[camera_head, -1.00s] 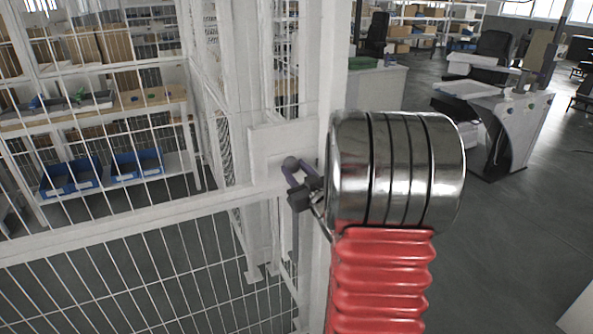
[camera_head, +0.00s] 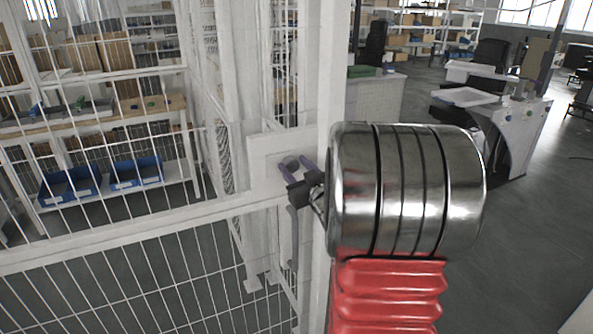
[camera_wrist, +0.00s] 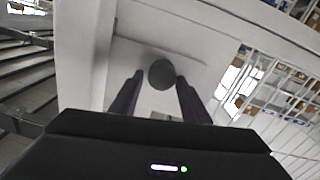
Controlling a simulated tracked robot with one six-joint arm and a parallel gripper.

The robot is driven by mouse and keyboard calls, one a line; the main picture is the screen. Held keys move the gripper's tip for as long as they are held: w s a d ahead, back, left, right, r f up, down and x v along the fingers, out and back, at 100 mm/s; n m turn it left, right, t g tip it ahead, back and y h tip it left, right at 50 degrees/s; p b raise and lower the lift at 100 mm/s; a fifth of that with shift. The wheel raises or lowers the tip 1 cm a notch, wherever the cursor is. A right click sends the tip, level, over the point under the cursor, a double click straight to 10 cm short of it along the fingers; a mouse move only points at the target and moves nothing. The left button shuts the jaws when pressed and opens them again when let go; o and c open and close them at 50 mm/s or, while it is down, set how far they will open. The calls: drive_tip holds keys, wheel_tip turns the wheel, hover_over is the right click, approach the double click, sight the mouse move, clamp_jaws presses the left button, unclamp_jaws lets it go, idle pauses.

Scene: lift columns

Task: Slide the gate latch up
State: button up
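The latch shows as a dark round knob (camera_wrist: 162,73) on a white plate of the gate in the wrist view. In the head view the knob (camera_head: 291,163) sits on the white latch plate (camera_head: 262,150) beside the gate post. My gripper (camera_head: 296,170) is at the plate, with its two purple fingers spread. In the wrist view my gripper (camera_wrist: 155,92) has one finger on each side of the knob, with visible gaps. The fingers look apart from the knob. My own arm hides part of the post and the plate's right side.
The white mesh gate (camera_head: 130,270) fills the lower left. Behind it stand shelves with blue bins (camera_head: 136,172). A white post (camera_head: 318,80) rises right next to my gripper. Desks (camera_head: 510,110) stand farther off at the right, with open floor between.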

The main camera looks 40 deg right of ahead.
drive_tip(key=shift+o, duration=1.1)
drive_tip(key=shift+f, duration=0.15)
drive_tip(key=v, duration=1.3)
drive_tip(key=shift+s+a, duration=0.15)
drive_tip(key=shift+s, duration=0.2)
drive_tip(key=w+a+g, duration=0.3)
drive_tip(key=a+g, duration=0.1)
drive_tip(key=a, duration=0.2)
drive_tip(key=s+a+f+g+y, duration=0.1)
drive_tip(key=s+a, duration=0.3)
drive_tip(key=a, duration=0.4)
drive_tip(key=s+a+f+n+g+y, duration=0.1)
drive_tip(key=s+a+g, duration=0.3)
drive_tip(key=a, duration=0.5)
drive_tip(key=s+a+f+g+y, duration=0.1)
drive_tip(key=s+a+g+y, duration=0.1)
drive_tip(key=s+a, duration=0.4)
drive_tip(key=a+y, duration=0.1)
drive_tip(key=a, duration=0.2)
drive_tip(key=shift+s+a+f+n+g+y, duration=0.2)
drive_tip(key=shift+a+f+n+g+y, duration=0.1)
drive_tip(key=shift+f+n+g, duration=0.1)
